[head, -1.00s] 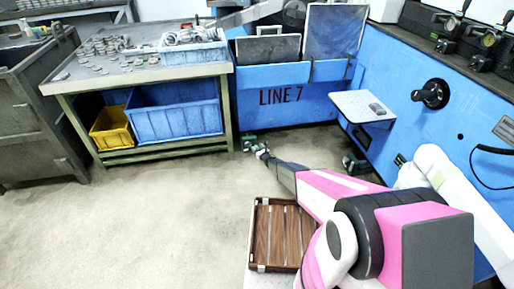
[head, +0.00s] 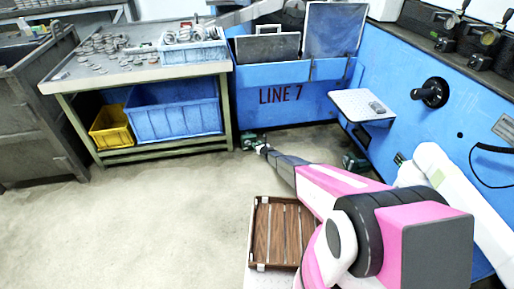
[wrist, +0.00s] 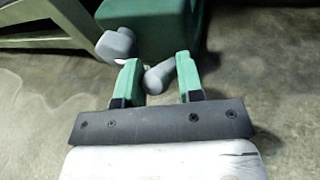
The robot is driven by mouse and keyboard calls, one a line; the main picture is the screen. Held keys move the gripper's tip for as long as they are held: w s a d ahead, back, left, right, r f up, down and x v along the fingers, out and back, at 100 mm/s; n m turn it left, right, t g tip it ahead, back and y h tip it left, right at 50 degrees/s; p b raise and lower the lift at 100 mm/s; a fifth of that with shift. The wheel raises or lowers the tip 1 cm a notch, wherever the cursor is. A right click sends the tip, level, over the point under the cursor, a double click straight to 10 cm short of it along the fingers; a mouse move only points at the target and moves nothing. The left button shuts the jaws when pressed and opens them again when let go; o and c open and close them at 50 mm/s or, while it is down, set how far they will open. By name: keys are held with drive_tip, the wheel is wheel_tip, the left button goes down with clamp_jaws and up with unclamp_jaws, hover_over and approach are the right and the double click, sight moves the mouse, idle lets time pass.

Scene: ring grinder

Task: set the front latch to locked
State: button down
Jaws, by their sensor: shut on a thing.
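The front latch appears to be the green block (head: 249,141) on the floor below the blue machine, at the end of my arm. In the wrist view the green block (wrist: 165,28) has a grey rounded knob (wrist: 115,43) at its left and a grey rounded handle piece (wrist: 158,76) in front. My gripper (wrist: 158,82) has its green-padded fingers on either side of the grey handle piece, shut on it. How the knob and handle piece join is partly hidden. In the head view my gripper (head: 264,150) is small beside the block. The latch's locked or unlocked position cannot be told.
The blue machine (head: 290,103) marked LINE 7 stands behind the block. A workbench (head: 150,71) with bins is at left. A second green fixture (head: 354,161) sits right of my arm, below a small shelf (head: 350,103). A wooden crate (head: 254,235) is near front. Floor at left is clear.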

drive_tip(key=shift+w+a+r+m+g+h, duration=0.2)
drive_tip(key=shift+w+r+m+g+h, duration=0.35)
drive_tip(key=shift+g, duration=0.65)
drive_tip(key=shift+w+r, duration=0.1)
drive_tip(key=shift+r, duration=0.05)
drive_tip(key=c, duration=0.8)
unclamp_jaws()
drive_tip(key=shift+o, duration=0.2)
